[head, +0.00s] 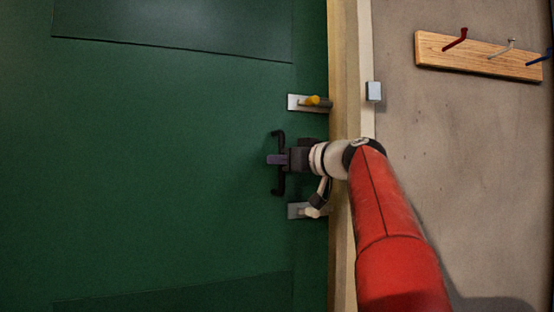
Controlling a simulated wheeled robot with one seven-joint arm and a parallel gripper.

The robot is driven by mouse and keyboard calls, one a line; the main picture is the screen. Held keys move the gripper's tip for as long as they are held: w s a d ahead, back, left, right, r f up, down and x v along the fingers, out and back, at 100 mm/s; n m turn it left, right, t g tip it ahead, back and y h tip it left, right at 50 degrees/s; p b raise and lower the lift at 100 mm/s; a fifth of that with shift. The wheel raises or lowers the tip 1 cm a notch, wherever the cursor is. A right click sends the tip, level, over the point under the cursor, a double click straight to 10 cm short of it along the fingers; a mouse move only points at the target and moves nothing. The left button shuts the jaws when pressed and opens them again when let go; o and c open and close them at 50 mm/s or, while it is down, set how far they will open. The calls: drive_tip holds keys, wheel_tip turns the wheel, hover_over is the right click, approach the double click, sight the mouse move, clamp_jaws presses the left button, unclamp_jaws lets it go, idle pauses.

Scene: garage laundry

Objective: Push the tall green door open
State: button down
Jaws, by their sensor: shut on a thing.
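The tall green door (150,170) fills the left and middle of the head view. Its right edge lies along the pale wooden frame, and no gap shows there. A black upright pull handle (281,183) with curved ends is on the door near that edge. My gripper (275,159) is shut on the middle of the handle, reaching in from the right. Its fingers hide part of the bar. A metal plate with a yellow lever (313,101) is above the handle, and a plate with a cream lever (311,212) is below it, partly behind my gripper.
The door frame (345,60) runs upright right of the door, with a small pale box (374,91) on it. A wooden rack with coloured hooks (480,56) hangs on the grey wall (470,180). My red arm crosses in front of the frame and wall.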

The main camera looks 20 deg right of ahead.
drive_tip(key=shift+w+r, duration=0.1)
drive_tip(key=shift+w, duration=1.4)
drive_tip(key=c, duration=1.5)
unclamp_jaws()
drive_tip(key=b+v, duration=0.2)
drive_tip(key=v, duration=0.5)
drive_tip(key=shift+s+d, duration=0.2)
drive_tip(key=shift+s, duration=0.15)
